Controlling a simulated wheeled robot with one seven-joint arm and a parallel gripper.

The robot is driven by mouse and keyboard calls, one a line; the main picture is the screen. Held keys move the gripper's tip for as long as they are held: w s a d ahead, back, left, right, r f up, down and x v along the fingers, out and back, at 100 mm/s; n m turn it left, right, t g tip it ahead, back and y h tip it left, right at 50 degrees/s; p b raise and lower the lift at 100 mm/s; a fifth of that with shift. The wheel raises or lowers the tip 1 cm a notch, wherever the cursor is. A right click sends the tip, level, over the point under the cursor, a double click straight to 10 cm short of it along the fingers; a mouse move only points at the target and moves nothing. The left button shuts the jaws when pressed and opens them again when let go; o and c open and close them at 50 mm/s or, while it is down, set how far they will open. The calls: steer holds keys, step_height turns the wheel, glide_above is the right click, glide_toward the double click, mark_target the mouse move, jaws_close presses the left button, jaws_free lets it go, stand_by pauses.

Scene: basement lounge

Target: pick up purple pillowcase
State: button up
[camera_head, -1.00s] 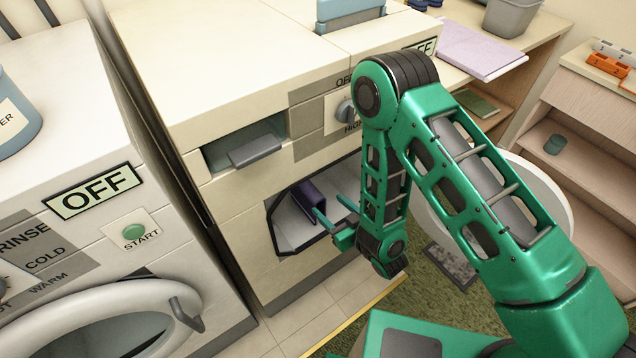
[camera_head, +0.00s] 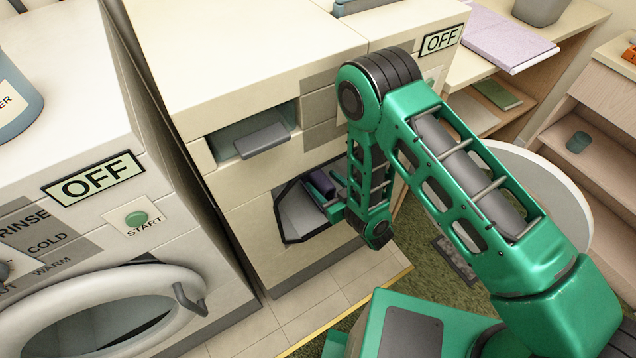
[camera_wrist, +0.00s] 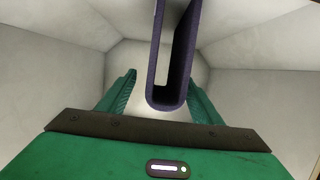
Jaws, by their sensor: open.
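The purple pillowcase (camera_head: 319,183) stands folded inside the open drum of the dryer (camera_head: 230,185), partly hidden by my arm. In the wrist view the purple pillowcase (camera_wrist: 168,101) is an upright, narrow U-shaped fold with its closed end towards me. My gripper (camera_head: 334,192) is in the dryer opening, and its fingers are mostly hidden in the head view. In the wrist view my gripper (camera_wrist: 164,88) is open, with one finger on each side of the fold's near end. I see no finger clearly touching the cloth.
The pale drum walls (camera_wrist: 60,90) surround my gripper closely. A washer (camera_head: 60,150) with a round door (camera_head: 190,300) stands at the left. A wooden shelf (camera_head: 590,155) is at the right.

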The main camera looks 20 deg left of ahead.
steer(key=shift+x, duration=2)
steer(key=shift+s+a, duration=0.1)
steer(key=shift+s, duration=0.1)
steer(key=shift+c, duration=0.6)
steer(key=c, duration=1.1)
steer(key=shift+o, duration=0.2)
steer(key=shift+r, duration=0.1)
